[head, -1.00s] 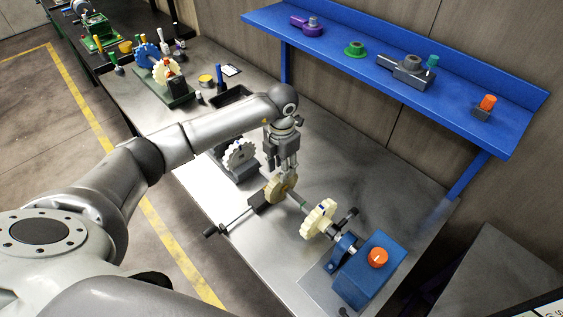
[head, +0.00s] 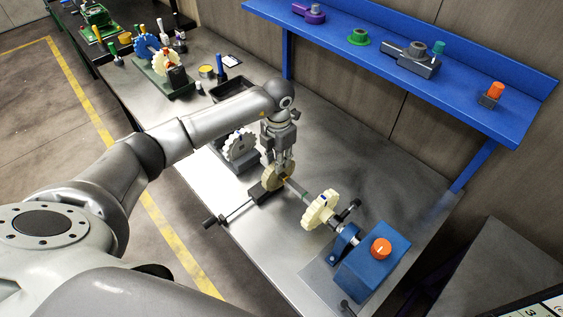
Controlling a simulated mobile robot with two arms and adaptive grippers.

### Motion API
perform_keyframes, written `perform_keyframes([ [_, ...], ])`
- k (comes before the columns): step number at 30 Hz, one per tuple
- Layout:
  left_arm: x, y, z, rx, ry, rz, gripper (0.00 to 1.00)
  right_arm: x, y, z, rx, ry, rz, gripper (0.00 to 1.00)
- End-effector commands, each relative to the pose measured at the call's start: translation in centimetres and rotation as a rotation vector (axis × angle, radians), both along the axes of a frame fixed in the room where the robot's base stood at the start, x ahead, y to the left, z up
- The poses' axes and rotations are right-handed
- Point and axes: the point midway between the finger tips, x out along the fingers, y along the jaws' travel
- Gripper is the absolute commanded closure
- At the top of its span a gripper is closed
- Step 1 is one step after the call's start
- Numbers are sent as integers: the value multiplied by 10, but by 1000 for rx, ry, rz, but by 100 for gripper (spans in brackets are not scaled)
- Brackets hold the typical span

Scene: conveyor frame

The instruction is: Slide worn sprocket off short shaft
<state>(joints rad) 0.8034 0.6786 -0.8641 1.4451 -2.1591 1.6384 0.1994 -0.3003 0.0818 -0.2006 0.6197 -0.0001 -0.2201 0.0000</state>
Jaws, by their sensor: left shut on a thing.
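A cream sprocket (head: 321,207) stands to the right on the shaft line, apart from my gripper. My right gripper is not in view.
A blue motor box (head: 372,271) with an orange knob stands at the right end of the shaft line. A rod with a dark handle (head: 211,222) sticks out at left. A blue shelf (head: 450,110) overhangs the back.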

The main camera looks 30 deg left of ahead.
Motion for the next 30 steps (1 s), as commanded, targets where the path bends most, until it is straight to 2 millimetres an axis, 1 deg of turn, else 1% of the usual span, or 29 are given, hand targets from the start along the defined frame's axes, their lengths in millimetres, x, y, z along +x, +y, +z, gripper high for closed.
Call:
perform_keyframes([
  [30, 17, 49, -1, 1, -1, 1, 100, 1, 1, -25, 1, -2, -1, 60],
])
